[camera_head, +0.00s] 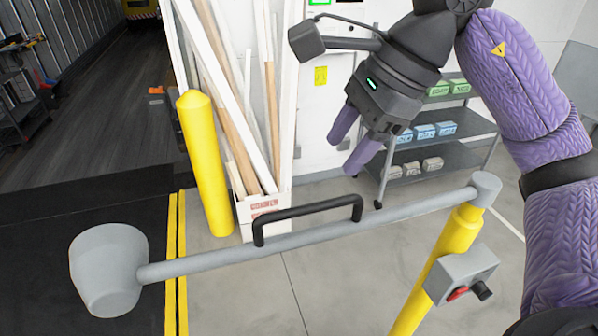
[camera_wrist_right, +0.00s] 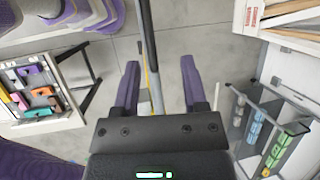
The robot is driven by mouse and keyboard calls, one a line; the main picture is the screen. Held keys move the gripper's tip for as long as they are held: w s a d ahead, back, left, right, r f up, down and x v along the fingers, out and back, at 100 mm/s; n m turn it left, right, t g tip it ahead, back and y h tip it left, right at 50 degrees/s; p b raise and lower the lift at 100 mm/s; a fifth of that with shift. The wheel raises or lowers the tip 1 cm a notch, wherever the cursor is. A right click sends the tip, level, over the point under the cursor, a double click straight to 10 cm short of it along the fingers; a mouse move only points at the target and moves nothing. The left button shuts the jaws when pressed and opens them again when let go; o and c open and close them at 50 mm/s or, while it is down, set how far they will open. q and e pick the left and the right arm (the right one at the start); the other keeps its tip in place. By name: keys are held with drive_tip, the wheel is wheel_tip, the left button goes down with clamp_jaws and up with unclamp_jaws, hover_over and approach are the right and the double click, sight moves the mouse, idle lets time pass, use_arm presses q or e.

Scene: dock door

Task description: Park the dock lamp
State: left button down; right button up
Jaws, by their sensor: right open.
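The dock lamp has a grey cup-shaped head (camera_head: 108,268) at the lower left and a long grey arm (camera_head: 410,209). The arm runs right to a pivot on a yellow post (camera_head: 440,262). A black bar handle (camera_head: 308,211) stands on the arm's middle. My right gripper (camera_head: 352,148) is open and empty, above and behind the handle's right end in the picture, apart from it. In the right wrist view, a grey bar, apparently the lamp arm (camera_wrist_right: 149,45), runs between the spread purple fingers. My left gripper is not in view.
A yellow bollard (camera_head: 205,160) and a box of long boards (camera_head: 262,205) stand behind the arm. A shelf of bins (camera_head: 440,150) stands at the right. Dark trailer floor lies at the left.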

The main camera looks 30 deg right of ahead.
sight(316, 204)
drive_tip(key=x, duration=0.2)
drive_tip(key=s+x, duration=0.1)
drive_tip(key=x, duration=0.4)
drive_tip(key=shift+s+a+f, duration=0.1)
drive_tip(key=shift+a+f, duration=0.15)
drive_tip(key=shift+f, duration=0.25)
drive_tip(key=shift+s, duration=0.3)
drive_tip(key=shift+w, duration=0.2)
drive_tip(key=c, duration=0.4)
drive_tip(key=shift+a, duration=0.1)
clamp_jaws()
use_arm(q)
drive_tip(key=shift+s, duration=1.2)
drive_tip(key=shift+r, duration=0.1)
